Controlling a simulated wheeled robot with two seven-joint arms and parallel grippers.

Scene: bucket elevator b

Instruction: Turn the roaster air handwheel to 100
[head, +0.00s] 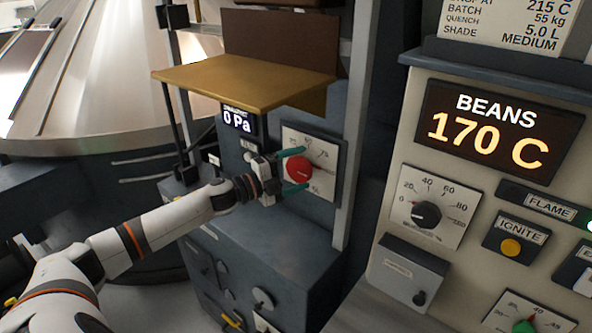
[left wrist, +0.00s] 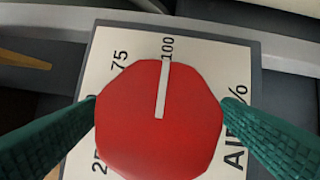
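The red roaster air handwheel (head: 298,167) sits on a white dial plate (head: 326,155) on the dark cabinet. In the left wrist view, the handwheel (left wrist: 160,135) fills the middle, and its white pointer line is at the 100 mark (left wrist: 168,48). My left gripper (head: 297,170) has its green fingers on opposite sides of the handwheel. In the left wrist view both fingertips meet its edges, so the left gripper (left wrist: 159,100) appears shut on it. My right gripper is not in view.
A brown-gold shelf (head: 245,80) juts out above the left gripper. A display reading 0 Pa (head: 237,121) is beside the dial. To the right, a panel holds a BEANS 170 C display (head: 497,127), a black knob (head: 426,214) and an IGNITE button (head: 511,247).

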